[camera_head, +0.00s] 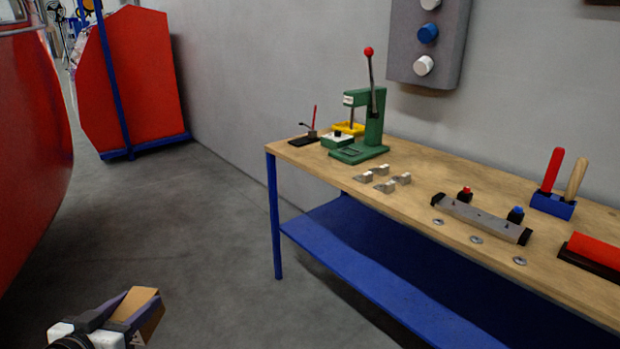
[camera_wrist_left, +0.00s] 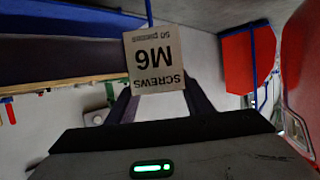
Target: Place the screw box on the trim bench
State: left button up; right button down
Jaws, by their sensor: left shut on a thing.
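My left gripper (camera_head: 130,314) is at the bottom left of the head view, over the floor and apart from the bench. It is shut on the screw box (camera_head: 139,301), a small brown cardboard box. In the left wrist view the box (camera_wrist_left: 154,57) sits between the fingertips, its M6 screws label upside down. The trim bench (camera_head: 412,204) has a wooden top and blue frame, and stands at the right of the head view. My right gripper is not in view.
A green press (camera_head: 372,125) stands on the bench's far end. Metal clips (camera_head: 384,180), a grey bar fixture (camera_head: 482,218), a blue tool holder (camera_head: 553,204) and a red-topped block (camera_head: 594,252) occupy the top. Bare wood lies between some of them. Grey floor (camera_head: 200,240) separates my gripper from the bench.

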aim_at(486, 198)
jog(key=z, duration=1.25)
jog(key=i, duration=0.15)
